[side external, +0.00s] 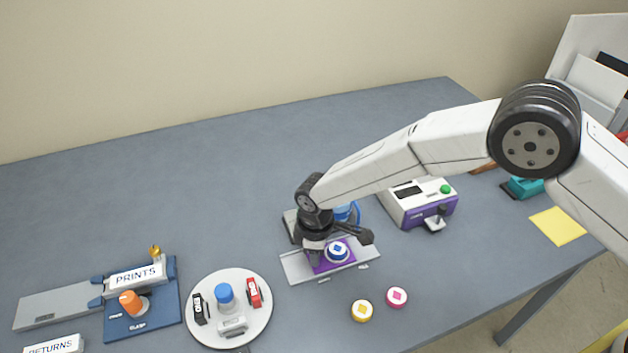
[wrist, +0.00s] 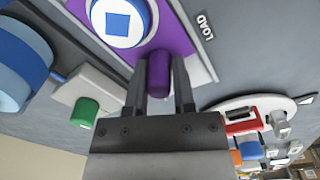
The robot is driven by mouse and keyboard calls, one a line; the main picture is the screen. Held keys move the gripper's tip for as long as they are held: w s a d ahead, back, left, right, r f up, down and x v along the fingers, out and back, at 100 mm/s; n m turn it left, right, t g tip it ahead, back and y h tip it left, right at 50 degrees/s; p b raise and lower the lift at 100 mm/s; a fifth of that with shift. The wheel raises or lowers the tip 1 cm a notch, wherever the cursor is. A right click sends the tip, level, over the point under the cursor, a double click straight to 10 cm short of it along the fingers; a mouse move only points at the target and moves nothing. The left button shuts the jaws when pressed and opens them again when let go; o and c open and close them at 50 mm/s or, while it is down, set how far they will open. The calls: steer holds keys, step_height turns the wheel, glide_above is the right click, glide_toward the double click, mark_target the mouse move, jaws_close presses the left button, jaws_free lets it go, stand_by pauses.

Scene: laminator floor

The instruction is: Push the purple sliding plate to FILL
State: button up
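The purple sliding plate (side external: 319,266) sits on a light grey rail (side external: 297,268) in the side view, with a white disc bearing a blue square (side external: 337,252) on it. In the wrist view the purple plate (wrist: 178,40) has an upright purple knob (wrist: 159,72). My gripper (wrist: 160,90) has one finger on each side of this knob, with no clear gap, so it looks shut on it. In the side view my gripper (side external: 315,252) is low at the plate's left part and hides some of it. A LOAD label (wrist: 204,25) stands beside the rail; no FILL label is readable.
A white and purple machine (side external: 418,203) is to the right. Yellow (side external: 362,311) and pink (side external: 397,297) discs lie in front. A round white tray (side external: 254,331) with small items is left. The back table is clear.

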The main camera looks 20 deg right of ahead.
mark_target(336, 249)
jaws_close()
stand_by(0.9)
steer(key=shift+d, duration=2.4)
steer(key=o, duration=0.7)
jaws_free()
steer(key=shift+o, duration=0.2)
steer(key=shift+r, duration=0.15)
